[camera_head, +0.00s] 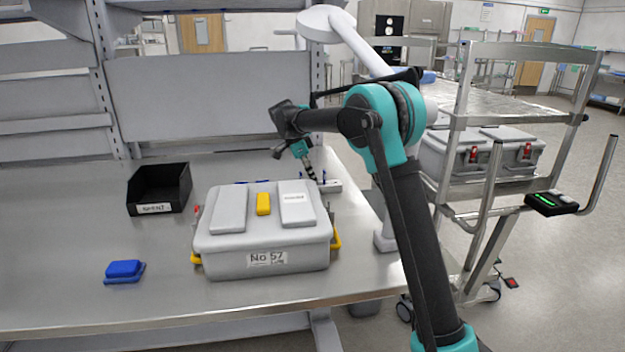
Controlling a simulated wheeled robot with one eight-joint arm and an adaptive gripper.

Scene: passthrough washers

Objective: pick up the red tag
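I cannot make out a loose red tag with certainty. Small red tag-like pieces hang on the front of the grey cases on the trolley, a left one (473,155) and a right one (527,151). My teal and black arm rises from the lower right and bends left over the workbench. My gripper (293,150) is at its end, above the bench behind the grey case marked No 57 (225,266). It is small and dark, and its fingers are not clear. It is well to the left of the trolley's red pieces.
A black bin (141,192) and a blue block (124,269) are on the bench (60,290). The case carries a yellow piece (263,204). A small holder (328,186) stands behind it. The metal trolley (462,120) is at right. Open floor (590,250) lies beyond it.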

